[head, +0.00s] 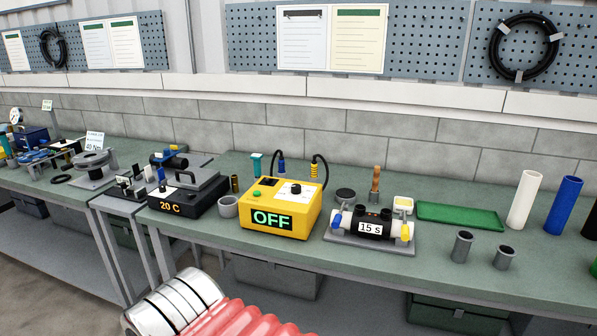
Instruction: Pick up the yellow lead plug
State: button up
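The yellow lead plug (314,172) is a ribbed yellow piece on the end of a black lead. It stands upright at the back right of the yellow control box (262,222), whose display reads OFF. A blue lead plug (281,165) on a second black lead stands to its left. To the right, a black coupling (372,224) labelled 15 S sits on a grey base, with a blue terminal (337,219) at its left and a yellow terminal (407,231) at its right. My gripper is not in view.
A grey cup (228,207) and a black 20 C unit (188,198) stand left of the box. A wooden-handled tool (376,184), a green tray (459,216), grey cups and upright tubes (524,199) stand to the right. The bench front below the box is clear.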

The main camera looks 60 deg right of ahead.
aim_at(315, 165)
jog(key=z, duration=0.25)
jog(key=i, duration=0.7)
jog(key=z, duration=0.65)
jog(key=i, duration=0.5)
jog(key=z, duration=0.4)
